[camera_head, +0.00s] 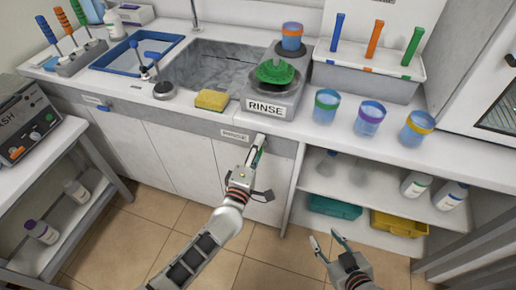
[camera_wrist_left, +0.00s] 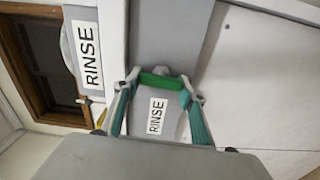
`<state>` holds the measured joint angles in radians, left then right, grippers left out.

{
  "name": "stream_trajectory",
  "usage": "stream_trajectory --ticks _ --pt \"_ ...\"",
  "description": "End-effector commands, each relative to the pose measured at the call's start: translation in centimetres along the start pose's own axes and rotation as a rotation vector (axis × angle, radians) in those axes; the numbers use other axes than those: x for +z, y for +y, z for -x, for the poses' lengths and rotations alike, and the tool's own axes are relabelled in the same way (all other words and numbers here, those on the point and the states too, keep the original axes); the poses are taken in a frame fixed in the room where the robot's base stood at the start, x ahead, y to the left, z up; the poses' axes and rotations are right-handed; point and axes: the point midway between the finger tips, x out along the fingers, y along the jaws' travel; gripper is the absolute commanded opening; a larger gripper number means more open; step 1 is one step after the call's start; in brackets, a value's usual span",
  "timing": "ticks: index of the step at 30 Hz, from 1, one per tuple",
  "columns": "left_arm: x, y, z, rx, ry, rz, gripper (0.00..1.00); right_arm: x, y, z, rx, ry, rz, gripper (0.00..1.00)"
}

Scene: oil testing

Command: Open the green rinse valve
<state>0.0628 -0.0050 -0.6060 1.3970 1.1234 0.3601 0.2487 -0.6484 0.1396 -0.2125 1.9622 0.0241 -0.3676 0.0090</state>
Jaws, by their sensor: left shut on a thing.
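The green rinse valve handle (camera_wrist_left: 161,82) shows in the left wrist view as a green bar between my left fingertips. My left gripper (camera_head: 257,150) is at the grey cabinet front below the rinse station (camera_head: 284,82), and its fingers are closed on the handle. It also shows in the left wrist view (camera_wrist_left: 160,90), with a finger on each side of the bar. In the head view the gripper largely hides the handle. My right gripper (camera_head: 328,241) is low in front of the shelves, with its fingers apart and nothing between them.
A RINSE label (camera_head: 235,135) is on the cabinet front left of my left gripper. A yellow sponge (camera_head: 211,100) lies by the sink (camera_head: 215,65). Several banded cups stand on the counter, including a green-banded cup (camera_head: 326,106). Open shelves hold a yellow bin (camera_head: 400,223). The floor ahead is clear.

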Motion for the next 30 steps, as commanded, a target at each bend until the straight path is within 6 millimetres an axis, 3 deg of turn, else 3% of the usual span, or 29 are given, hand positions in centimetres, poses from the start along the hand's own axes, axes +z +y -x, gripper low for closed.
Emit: stream_trajectory --ticks 22,23,24,30 --pt "-0.01 -0.07 0.01 0.000 0.000 0.084 0.19 0.14 -0.02 -0.05 0.000 -0.001 0.000 0.40" --pt "-0.01 -0.07 0.01 0.000 0.000 0.084 0.48 0.14 -0.02 -0.05 0.000 -0.001 0.000 0.40" --pt "-0.01 -0.07 0.01 0.000 0.000 0.083 0.58 0.15 -0.02 -0.05 0.000 -0.001 0.000 0.40" --pt "0.00 -0.05 0.00 0.000 0.000 0.082 0.58 0.15 -0.03 -0.05 0.000 -0.001 0.000 0.40"
